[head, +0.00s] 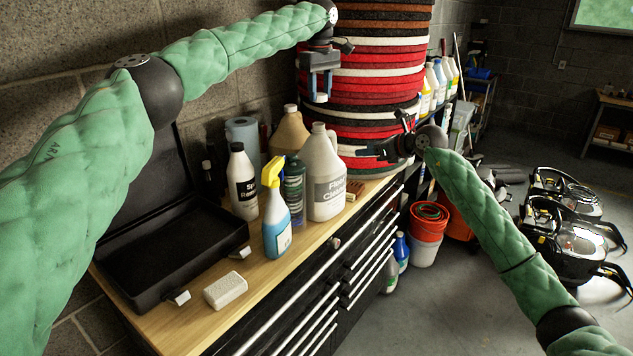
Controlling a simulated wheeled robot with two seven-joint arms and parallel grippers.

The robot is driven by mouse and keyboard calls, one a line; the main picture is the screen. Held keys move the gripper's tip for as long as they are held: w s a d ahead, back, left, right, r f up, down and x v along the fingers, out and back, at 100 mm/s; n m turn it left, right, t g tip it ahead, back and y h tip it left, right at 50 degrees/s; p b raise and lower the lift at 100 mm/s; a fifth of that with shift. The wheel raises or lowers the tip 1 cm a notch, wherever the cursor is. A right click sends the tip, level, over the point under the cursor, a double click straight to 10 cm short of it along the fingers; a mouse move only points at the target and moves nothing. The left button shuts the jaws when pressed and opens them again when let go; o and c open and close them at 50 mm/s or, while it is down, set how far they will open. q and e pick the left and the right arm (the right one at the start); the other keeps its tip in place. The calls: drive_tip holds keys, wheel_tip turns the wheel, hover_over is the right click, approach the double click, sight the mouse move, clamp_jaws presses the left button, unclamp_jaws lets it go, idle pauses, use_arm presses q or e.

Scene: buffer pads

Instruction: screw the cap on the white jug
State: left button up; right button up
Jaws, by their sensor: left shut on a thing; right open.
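The white jug (326,188), with a grey label, stands upright on the wooden bench top. Its neck (318,128) points up. My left gripper (320,88) is above the neck, pointing down and shut on a small whitish cap (320,98). There is a gap between the cap and the jug's neck. My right gripper (386,138) is open and empty to the right of the jug, in front of the stacked pads. It appears apart from the jug.
Stacked red, black and white pads (370,85) rise behind. An open black case (165,255) and white block (225,289) lie nearer.

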drive_tip(key=shift+x, duration=6.25)
drive_tip(key=shift+c, duration=0.5)
clamp_jaws()
